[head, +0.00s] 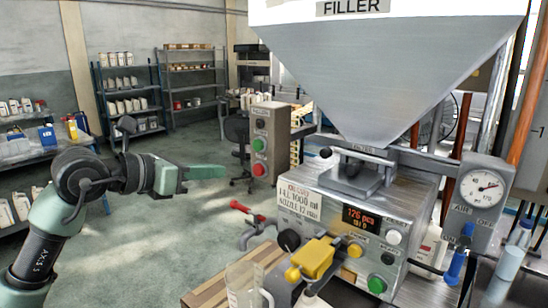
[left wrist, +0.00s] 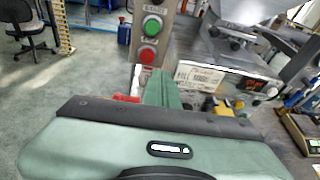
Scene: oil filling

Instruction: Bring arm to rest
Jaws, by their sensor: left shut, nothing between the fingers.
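My left arm (head: 45,235) comes in from the left in the head view. Its green gripper (head: 205,173) is held out level over the open floor, pointing right, with its fingers together and nothing between them. In the left wrist view the closed green fingers (left wrist: 161,90) point toward the filling machine (left wrist: 215,75). In the head view the gripper is apart from the filling machine (head: 340,195) and to the left of it. My right gripper does not show in either view.
A control post (head: 268,140) with green and red buttons stands beyond the gripper. A red-handled lever (head: 245,208), yellow part (head: 312,258) and clear jug (head: 245,283) are at the machine's front. Shelves (head: 130,95) line the back. The floor between is clear.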

